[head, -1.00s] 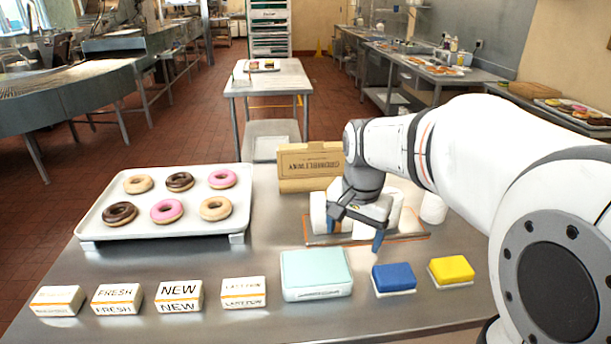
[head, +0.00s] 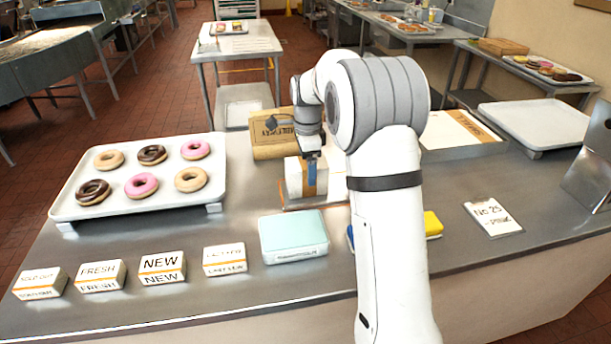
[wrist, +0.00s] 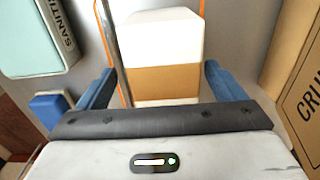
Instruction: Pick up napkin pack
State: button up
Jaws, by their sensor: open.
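The napkin pack (head: 293,180) appears to be the white block with a tan band on a low orange-edged stand (head: 290,205) at mid-counter. In the wrist view the pack (wrist: 163,38) lies ahead between the two blue fingers of my gripper (wrist: 159,75), with its tan band near them. My gripper (head: 311,168) is open, and a gap shows on each side of the pack. In the head view it is right at the pack, and my arm hides the right part of the stand.
A thin metal rod (wrist: 114,50) runs beside the pack's left side. A cardboard box (head: 262,149) stands behind it. A teal box (head: 292,240) sits in front, and a doughnut tray (head: 68,200) is left. A blue sponge (wrist: 48,108) lies near my gripper.

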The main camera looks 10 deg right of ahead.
jog(key=f, duration=0.4)
jog(key=shift+w+f, duration=0.1)
jog(key=shift+w, duration=0.15)
jog(key=shift+c, duration=0.3)
jog(key=c, duration=1.1)
